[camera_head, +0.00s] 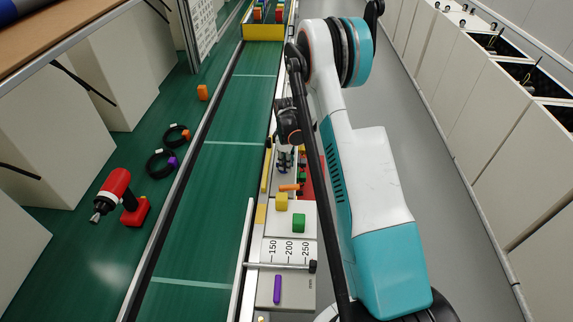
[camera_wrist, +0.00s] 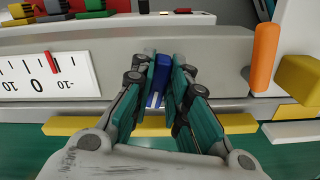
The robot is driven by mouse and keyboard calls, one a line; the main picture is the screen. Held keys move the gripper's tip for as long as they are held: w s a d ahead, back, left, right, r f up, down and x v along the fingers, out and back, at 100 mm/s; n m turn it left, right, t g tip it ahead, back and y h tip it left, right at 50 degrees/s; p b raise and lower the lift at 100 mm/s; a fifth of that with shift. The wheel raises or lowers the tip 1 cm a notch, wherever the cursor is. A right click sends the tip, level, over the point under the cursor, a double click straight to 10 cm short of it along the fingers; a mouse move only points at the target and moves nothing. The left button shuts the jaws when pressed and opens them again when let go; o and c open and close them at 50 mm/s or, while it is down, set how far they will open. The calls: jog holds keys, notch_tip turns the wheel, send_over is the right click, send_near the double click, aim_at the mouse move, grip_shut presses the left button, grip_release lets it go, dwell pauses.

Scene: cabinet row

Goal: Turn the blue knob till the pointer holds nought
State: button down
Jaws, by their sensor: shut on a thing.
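The blue knob (camera_wrist: 160,75) stands between the two fingertips of my gripper (camera_wrist: 161,66) in the wrist view. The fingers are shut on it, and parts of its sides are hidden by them. Left of it is a white scale (camera_wrist: 22,82), seen upside down, with marks 10, 0 and -10. Its red pointer (camera_wrist: 53,63) stands off the 0, on the -10 side. In the head view my gripper (camera_head: 284,160) is down at the panel row, and the knob and the scale cannot be made out there.
An orange handle (camera_wrist: 264,57) and a yellow block (camera_wrist: 300,78) stand right of the knob. A yellow strip (camera_wrist: 75,125) runs below. Coloured blocks line the ledge above. In the head view a red drill (camera_head: 117,190) and black cable loops lie on the green surface at left.

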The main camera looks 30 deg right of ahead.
jog(key=m+b, duration=0.1)
jog(key=m, duration=0.2)
jog(key=shift+a+f+m, duration=0.1)
jog(key=shift+a+m, duration=0.05)
jog(key=shift+m, duration=0.15)
jog(key=shift+s+a+m+b, duration=0.15)
jog(key=shift+m+b, duration=0.7)
jog(key=shift+m, duration=1.05)
jog(key=c, duration=1.6)
grip_release()
jog(key=shift+o, duration=0.2)
notch_tip(320, 180, up, 12)
